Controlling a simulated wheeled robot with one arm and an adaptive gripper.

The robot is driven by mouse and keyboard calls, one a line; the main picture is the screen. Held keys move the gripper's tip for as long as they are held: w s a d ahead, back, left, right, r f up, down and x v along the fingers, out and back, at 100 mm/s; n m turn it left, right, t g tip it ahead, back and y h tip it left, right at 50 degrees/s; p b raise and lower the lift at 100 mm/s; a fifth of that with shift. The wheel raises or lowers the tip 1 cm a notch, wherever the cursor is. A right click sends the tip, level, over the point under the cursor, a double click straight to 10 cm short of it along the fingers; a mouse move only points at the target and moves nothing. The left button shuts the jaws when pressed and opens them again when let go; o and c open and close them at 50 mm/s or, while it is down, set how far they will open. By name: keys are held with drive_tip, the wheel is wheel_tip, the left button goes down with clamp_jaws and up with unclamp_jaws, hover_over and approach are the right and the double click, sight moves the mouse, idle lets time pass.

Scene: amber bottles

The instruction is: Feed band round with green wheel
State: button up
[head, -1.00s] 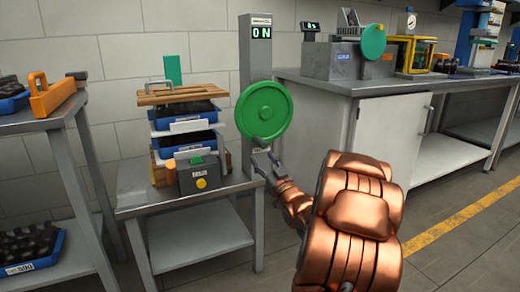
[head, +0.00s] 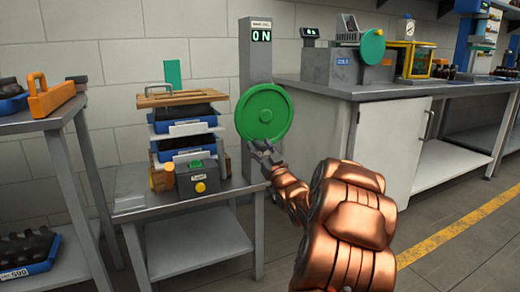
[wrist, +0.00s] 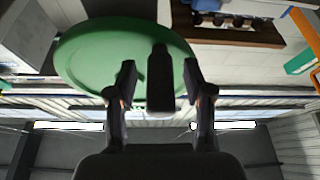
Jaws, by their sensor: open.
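The green wheel (head: 264,112) is mounted upright on the front of a grey post (head: 255,66) whose display reads "ON". My gripper (head: 262,150) is at the wheel's lower edge in the head view. In the wrist view the gripper (wrist: 160,85) is open, with its two fingers on either side of a dark handle (wrist: 160,75) that stands out from the green wheel (wrist: 85,50). I cannot tell whether either finger touches the handle. I cannot pick out a band.
A small table (head: 130,203) left of the post holds stacked blue trays (head: 188,145), a wooden board (head: 182,95) and a dark box (head: 197,178). A white cabinet bench (head: 392,150) with machines stands at right. Open floor lies at lower right.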

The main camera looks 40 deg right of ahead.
drive_tip(key=shift+w+r, duration=0.15)
drive_tip(key=shift+w, duration=0.05)
drive_tip(key=shift+c, duration=0.4)
clamp_jaws()
